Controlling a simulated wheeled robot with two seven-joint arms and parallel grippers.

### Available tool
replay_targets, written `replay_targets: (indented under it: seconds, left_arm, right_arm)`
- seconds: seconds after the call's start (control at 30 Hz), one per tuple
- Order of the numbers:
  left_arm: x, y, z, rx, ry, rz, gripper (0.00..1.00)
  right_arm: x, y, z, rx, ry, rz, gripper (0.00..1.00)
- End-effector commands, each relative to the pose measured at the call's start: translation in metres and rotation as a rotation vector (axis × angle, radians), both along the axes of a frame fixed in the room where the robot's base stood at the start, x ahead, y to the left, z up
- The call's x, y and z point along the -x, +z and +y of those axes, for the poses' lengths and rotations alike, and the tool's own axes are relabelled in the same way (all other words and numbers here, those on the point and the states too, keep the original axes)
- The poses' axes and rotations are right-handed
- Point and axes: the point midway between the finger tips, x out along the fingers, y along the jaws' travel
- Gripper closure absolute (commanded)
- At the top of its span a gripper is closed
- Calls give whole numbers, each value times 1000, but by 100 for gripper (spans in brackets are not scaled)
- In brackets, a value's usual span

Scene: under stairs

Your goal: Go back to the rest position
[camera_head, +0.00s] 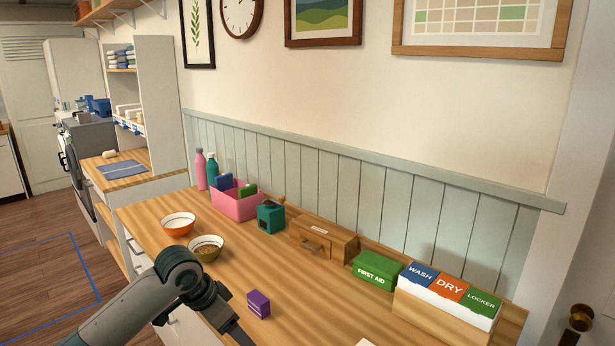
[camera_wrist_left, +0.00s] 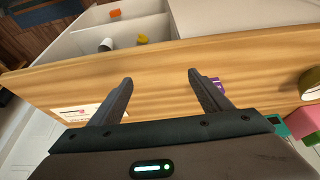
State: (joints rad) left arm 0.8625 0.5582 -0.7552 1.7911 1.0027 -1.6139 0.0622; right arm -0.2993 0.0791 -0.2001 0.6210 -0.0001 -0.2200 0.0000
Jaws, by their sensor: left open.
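My left arm comes in from the bottom left of the head view, over the front of the wooden counter (camera_head: 190,265). Its gripper end is mostly cut off by the lower edge there. In the left wrist view my left gripper (camera_wrist_left: 160,77) is open, with both fingers apart and nothing between them. Behind the fingers is the counter's wooden edge (camera_wrist_left: 165,62). A purple box (camera_head: 258,304) stands on the counter just right of the arm; it also shows beside a finger in the wrist view (camera_wrist_left: 218,85). My right gripper is not in view.
Two bowls (camera_head: 178,224) (camera_head: 206,248), a pink basket (camera_head: 238,208), a teal box (camera_head: 271,217), a small wooden drawer box (camera_head: 322,239), a green first-aid box (camera_head: 376,269) and a labelled organizer (camera_head: 440,296) stand on the counter. A white compartment (camera_wrist_left: 185,20) holds small items.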

Motion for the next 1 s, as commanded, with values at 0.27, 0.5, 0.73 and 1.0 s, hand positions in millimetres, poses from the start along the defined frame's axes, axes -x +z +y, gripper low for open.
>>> replay_targets:
  seconds: [0.27,0.5,0.73,1.0]
  left_arm:
    - [24,-34,-17,20,-8,1,29]
    - [65,-79,-37,55,4,-1,29]
    - [117,-123,-49,95,59,-6,29]
    - [184,-163,-46,119,172,-2,29]
  right_arm:
    - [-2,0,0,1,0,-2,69]
    - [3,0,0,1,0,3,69]
    - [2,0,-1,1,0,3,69]
    - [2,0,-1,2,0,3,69]
